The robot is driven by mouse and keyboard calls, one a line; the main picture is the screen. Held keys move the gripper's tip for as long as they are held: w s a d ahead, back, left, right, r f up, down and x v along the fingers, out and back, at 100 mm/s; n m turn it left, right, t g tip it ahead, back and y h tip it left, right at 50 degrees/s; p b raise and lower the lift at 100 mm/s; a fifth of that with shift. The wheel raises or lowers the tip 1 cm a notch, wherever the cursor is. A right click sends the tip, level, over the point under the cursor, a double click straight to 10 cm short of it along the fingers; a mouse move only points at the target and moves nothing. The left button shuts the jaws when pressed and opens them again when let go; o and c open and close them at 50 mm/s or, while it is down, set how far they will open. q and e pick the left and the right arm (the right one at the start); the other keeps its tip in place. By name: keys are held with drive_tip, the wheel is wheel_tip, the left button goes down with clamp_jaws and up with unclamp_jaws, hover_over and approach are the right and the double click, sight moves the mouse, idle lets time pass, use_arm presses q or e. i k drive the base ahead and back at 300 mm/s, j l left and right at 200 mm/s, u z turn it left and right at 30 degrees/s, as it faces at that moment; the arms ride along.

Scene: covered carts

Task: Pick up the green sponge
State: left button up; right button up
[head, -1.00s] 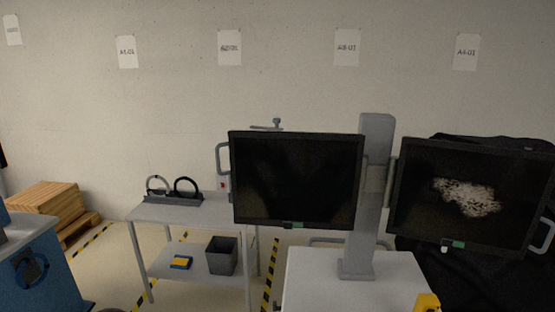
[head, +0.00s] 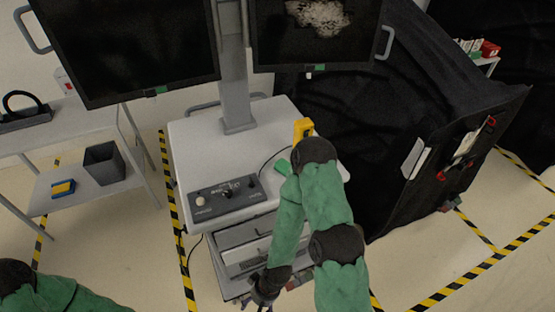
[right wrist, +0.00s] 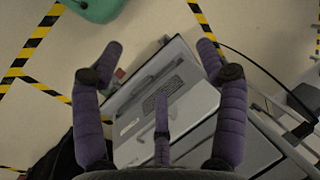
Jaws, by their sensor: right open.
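A small green piece (head: 283,167) shows on the cart's white top, beside my right arm. It may be the green sponge, but my arm is close by and I cannot tell its full shape. My right gripper (head: 264,296) is low in front of the cart, by its drawers, well below the green piece. In the right wrist view the right gripper (right wrist: 160,62) is open, with its purple-covered fingers spread and nothing between them. My left arm shows at the bottom left of the head view; its gripper is out of view.
The cart (head: 195,145) carries a control box (head: 222,198), a yellow object (head: 303,128) and a post with two monitors (head: 130,45). A black-draped cart (head: 385,130) stands right. A side table holds a dark bin (head: 105,165) and a yellow-blue block (head: 62,188).

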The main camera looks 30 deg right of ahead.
sight(282, 165)
drive_tip(key=l+z, duration=0.2)
drive_tip(key=l, duration=1.35)
